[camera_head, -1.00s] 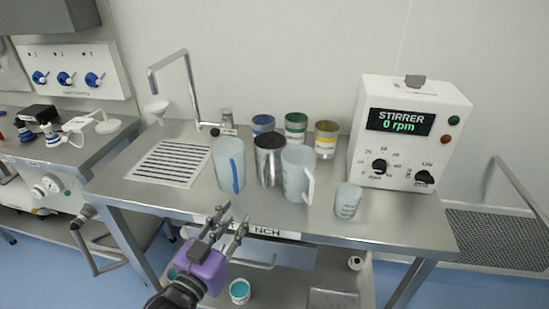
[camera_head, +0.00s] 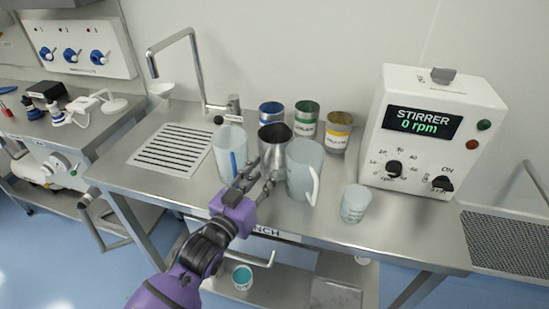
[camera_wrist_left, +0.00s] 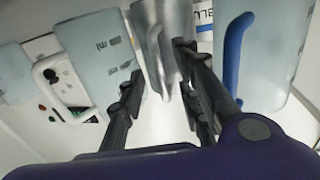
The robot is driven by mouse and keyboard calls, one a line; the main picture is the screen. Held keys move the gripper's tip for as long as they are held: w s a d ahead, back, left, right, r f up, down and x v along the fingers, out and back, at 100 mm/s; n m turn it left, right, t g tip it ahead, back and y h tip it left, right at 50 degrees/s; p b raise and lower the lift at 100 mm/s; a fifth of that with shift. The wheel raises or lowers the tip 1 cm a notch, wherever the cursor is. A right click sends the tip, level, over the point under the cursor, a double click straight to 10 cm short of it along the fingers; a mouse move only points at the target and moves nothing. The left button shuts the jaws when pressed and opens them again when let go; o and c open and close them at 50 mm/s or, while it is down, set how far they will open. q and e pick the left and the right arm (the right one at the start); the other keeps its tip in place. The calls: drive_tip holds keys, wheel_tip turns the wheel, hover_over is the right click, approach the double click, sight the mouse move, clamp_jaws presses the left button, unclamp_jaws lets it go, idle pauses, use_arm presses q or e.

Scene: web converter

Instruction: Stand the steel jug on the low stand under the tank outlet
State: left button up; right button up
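The steel jug (camera_head: 275,148) stands on the steel bench between two pale plastic jugs, partly hidden by the right one. My left gripper (camera_head: 261,174) is just in front of it, with its fingers apart. In the left wrist view the steel jug (camera_wrist_left: 168,18) is straight ahead, and its handle (camera_wrist_left: 156,50) shows in the gap between the open fingers (camera_wrist_left: 160,64). I cannot tell whether a finger touches it. My right gripper is not in view. I cannot make out the low stand or the tank outlet.
A plastic jug with a blue handle (camera_head: 229,152) stands close on the left, another plastic jug (camera_head: 301,170) close on the right. A small beaker (camera_head: 355,203) and the stirrer box (camera_head: 428,130) are further right. Several cans stand behind. The drain grille (camera_head: 172,150) is clear.

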sight(273, 158)
use_arm(q)
drive_tip(key=shift+x, duration=1.15)
